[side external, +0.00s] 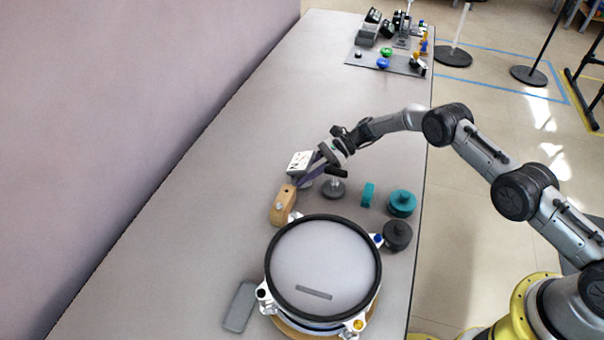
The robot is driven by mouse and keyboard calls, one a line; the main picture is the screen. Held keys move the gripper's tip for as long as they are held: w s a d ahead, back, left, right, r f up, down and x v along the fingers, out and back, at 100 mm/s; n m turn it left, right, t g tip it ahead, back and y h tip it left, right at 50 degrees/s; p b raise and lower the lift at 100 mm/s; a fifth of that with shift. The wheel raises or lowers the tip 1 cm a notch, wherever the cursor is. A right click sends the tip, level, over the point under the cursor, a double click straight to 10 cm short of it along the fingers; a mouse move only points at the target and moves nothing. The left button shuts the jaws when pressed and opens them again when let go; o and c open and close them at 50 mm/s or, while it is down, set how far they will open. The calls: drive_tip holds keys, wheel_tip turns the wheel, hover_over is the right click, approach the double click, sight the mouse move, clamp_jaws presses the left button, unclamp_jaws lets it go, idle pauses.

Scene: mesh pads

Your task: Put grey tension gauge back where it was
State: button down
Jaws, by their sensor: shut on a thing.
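My gripper (326,168) is above the table near the middle of the side external view, pointing down and to the left. Its jaws are shut on what looks like the grey tension gauge (333,190), a dark grey disc with a short pale stem. The stem reaches up to the fingers; the exact grip is small and partly hidden. I cannot tell whether the disc touches the table.
A white box with dark markings (299,161) is close behind the fingers. The table's far middle is clear.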

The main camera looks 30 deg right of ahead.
drive_tip(key=shift+w, duration=0.1)
drive_tip(key=c, duration=0.6)
unclamp_jaws()
drive_tip(key=shift+d+r, duration=0.1)
drive_tip(key=shift+r, duration=0.05)
drive_tip(key=v, duration=1.1)
drive_tip(key=shift+d+r, duration=0.15)
drive_tip(key=shift+d, duration=0.25)
